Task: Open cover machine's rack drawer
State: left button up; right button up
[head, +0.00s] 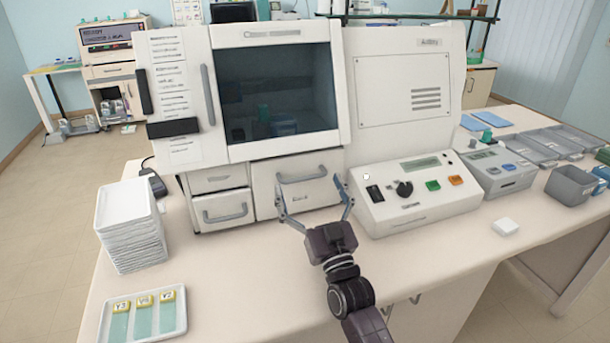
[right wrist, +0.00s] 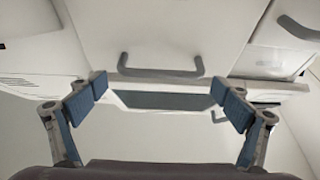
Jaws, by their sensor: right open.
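The cover machine (head: 275,50) is a white cabinet with a dark window, standing on the bench. Below the window is a wide white drawer (head: 265,178) with a grey bar handle (head: 302,176); it looks closed. Which drawer is the rack drawer is not labelled legibly. My right gripper (head: 312,188) is open in front of this wide drawer, its fingers spread toward either side of the handle. In the right wrist view, the handle (right wrist: 160,74) lies between and just beyond the open blue-padded fingertips (right wrist: 158,90); neither finger visibly touches it. My left gripper is not in view.
Two smaller drawers (head: 222,190) sit left of the wide one. A control panel (head: 420,200) with knob and buttons juts out at right. A stack of white trays (head: 130,225) and a slide tray (head: 180,325) stand at left. The bench front is mostly clear.

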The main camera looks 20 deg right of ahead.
aim_at(290, 168)
jog(key=shift+w+r, duration=0.1)
jog(key=shift+w, duration=0.55)
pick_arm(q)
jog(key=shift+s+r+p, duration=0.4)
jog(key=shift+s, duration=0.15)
pick_arm(e)
jog(key=shift+w+r, duration=0.15)
jog(key=shift+w, duration=0.5)
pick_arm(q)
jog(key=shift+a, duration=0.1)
